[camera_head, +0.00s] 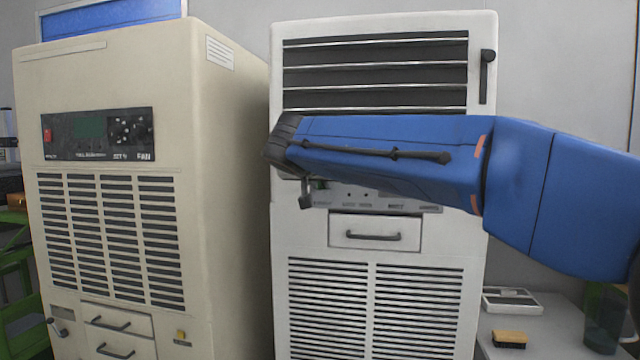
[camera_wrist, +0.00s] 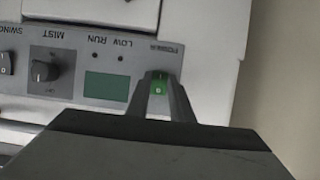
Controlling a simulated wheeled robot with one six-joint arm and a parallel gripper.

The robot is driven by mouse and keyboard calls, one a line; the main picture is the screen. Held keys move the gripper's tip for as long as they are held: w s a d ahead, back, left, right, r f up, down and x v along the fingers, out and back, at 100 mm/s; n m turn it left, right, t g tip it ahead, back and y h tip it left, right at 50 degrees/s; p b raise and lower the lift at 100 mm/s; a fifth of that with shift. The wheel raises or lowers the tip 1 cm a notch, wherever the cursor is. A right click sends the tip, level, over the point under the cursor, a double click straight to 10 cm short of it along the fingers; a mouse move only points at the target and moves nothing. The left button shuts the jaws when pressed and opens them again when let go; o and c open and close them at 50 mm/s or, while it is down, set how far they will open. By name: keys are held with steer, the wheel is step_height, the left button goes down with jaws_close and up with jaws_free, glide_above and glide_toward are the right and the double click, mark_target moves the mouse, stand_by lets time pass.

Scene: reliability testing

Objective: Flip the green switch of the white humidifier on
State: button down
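The white humidifier (camera_head: 377,235) stands upright in the middle of the head view. Its control panel (camera_head: 375,198) is partly hidden behind my blue arm. In the wrist view the panel (camera_wrist: 125,60) appears upside down. The green switch (camera_wrist: 158,86) is at its right, with a "0" mark on the brighter half nearer my gripper. My gripper (camera_wrist: 160,80) has its two fingertips on either side of the switch, with a narrow gap between them. Contact with the switch cannot be told. In the head view my gripper (camera_head: 306,199) points at the panel's left end.
A beige machine (camera_head: 110,190) stands close on the left. The wrist view also shows a dark knob (camera_wrist: 44,71), a black switch (camera_wrist: 6,62) and a green display (camera_wrist: 107,86). A table (camera_head: 545,330) at right holds a brush (camera_head: 509,339) and a white tray (camera_head: 511,301).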

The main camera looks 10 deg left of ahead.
steer(key=shift+f+t, duration=0.25)
steer(key=shift+t, duration=0.45)
steer(key=shift+f+t, duration=0.2)
steer(key=shift+t, duration=0.5)
steer(key=c, duration=1.6)
jaws_free()
steer(key=shift+o, duration=0.2)
steer(key=shift+s, duration=0.1)
steer(key=s+r, duration=0.2)
steer(key=s, duration=1.5)
steer(key=shift+r, duration=0.15)
steer(key=shift+a, duration=0.1)
